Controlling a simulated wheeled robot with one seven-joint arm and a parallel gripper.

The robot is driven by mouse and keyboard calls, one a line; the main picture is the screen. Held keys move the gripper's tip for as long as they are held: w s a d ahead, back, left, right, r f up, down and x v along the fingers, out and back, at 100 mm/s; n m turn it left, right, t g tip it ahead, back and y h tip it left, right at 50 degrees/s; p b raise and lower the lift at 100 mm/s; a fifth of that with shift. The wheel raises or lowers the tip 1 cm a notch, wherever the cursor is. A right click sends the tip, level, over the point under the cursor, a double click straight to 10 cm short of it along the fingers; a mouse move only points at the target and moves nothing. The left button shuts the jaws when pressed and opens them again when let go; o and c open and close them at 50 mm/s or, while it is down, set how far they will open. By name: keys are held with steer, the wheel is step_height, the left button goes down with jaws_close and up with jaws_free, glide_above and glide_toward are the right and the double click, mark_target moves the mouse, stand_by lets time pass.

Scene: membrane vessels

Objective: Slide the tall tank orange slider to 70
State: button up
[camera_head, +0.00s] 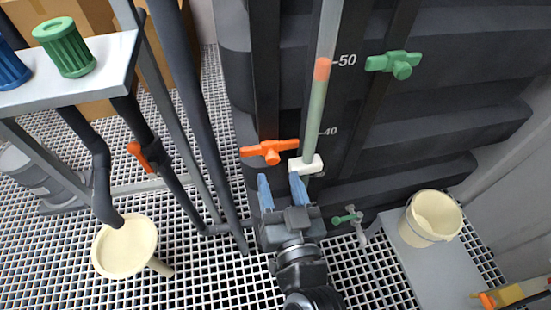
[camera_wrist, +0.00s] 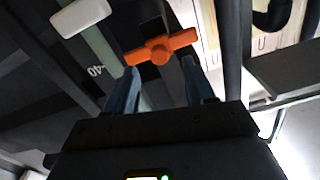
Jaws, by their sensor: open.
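An orange T-shaped handle (camera_head: 270,151) sits on a dark vertical rail at the front of the tall dark tank (camera_head: 285,60). A clear gauge tube (camera_head: 316,112) stands right of it, with an orange band (camera_head: 322,69) level with the 50 mark and a 40 mark lower down; no 70 shows. My gripper (camera_head: 280,180) is open and empty, its blue fingers pointing up just below the handle. In the wrist view the orange handle (camera_wrist: 160,49) lies just beyond the two spread fingertips (camera_wrist: 160,68); I cannot tell whether they touch it.
A green T-handle (camera_head: 395,64) is on another rail to the right. A white bracket (camera_head: 305,165) holds the tube's foot, close to my right finger. A cream bucket (camera_head: 432,218) stands lower right. Pipes with an orange valve lever (camera_head: 141,156) and a cream funnel (camera_head: 125,246) are left.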

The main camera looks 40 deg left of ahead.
mark_target(274, 162)
steer(key=p+x, duration=0.1)
steer(key=x, duration=0.5)
steer(key=shift+w+a, duration=0.2)
steer(key=shift+a, duration=0.05)
jaws_close()
